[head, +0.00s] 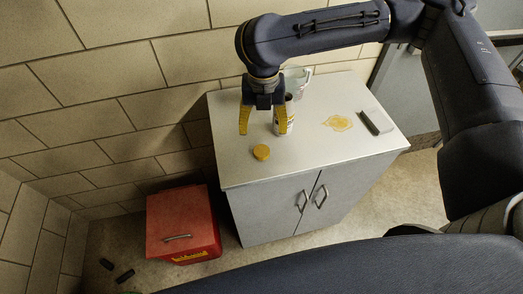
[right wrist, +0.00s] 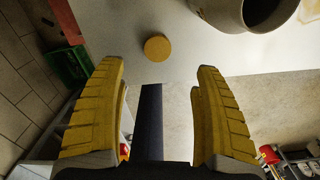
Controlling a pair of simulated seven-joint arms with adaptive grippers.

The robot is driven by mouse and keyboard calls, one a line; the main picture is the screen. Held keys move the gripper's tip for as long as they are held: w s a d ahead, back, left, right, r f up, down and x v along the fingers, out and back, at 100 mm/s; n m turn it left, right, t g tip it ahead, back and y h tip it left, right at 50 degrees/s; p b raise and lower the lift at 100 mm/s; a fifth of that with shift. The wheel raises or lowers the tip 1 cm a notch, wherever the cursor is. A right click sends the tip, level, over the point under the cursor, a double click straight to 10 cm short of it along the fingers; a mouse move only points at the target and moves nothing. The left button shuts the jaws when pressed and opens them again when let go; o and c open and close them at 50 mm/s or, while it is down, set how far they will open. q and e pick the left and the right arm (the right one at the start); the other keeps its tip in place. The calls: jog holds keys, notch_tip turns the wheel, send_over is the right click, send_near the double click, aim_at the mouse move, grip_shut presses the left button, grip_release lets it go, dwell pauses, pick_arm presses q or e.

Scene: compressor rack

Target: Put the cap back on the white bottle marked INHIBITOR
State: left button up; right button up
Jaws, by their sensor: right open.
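The yellow cap (head: 261,152) lies flat on the cabinet top near its front left edge. It also shows in the right wrist view (right wrist: 157,47), beyond and between the fingertips, apart from them. The white bottle (head: 289,113) stands upright and uncapped behind the cap. One finger partly covers it in the head view, and its lettering is too small to read. A pale open-mouthed vessel, apparently this bottle, is cut off at the top right of the wrist view (right wrist: 226,17). My right gripper (head: 262,131) has yellow fingers, open and empty, above the cap and beside the bottle. My left gripper is not in view.
A pale jug (head: 297,80) stands behind the bottle. A yellow spill (head: 337,123) and a dark bar-like object (head: 369,123) lie to the right on the cabinet top (head: 310,155). A red box (head: 175,215) stands on the floor at left. The tiled wall is close behind.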

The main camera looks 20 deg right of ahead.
send_over(262, 149)
jog(key=shift+f, duration=2.7)
jog(key=shift+s+f, duration=0.1)
jog(key=shift+f, duration=0.05)
jog(key=shift+a+f, duration=0.1)
jog(key=shift+f, duration=2.35)
jog(key=shift+c, duration=0.3)
jog(key=c, duration=0.8)
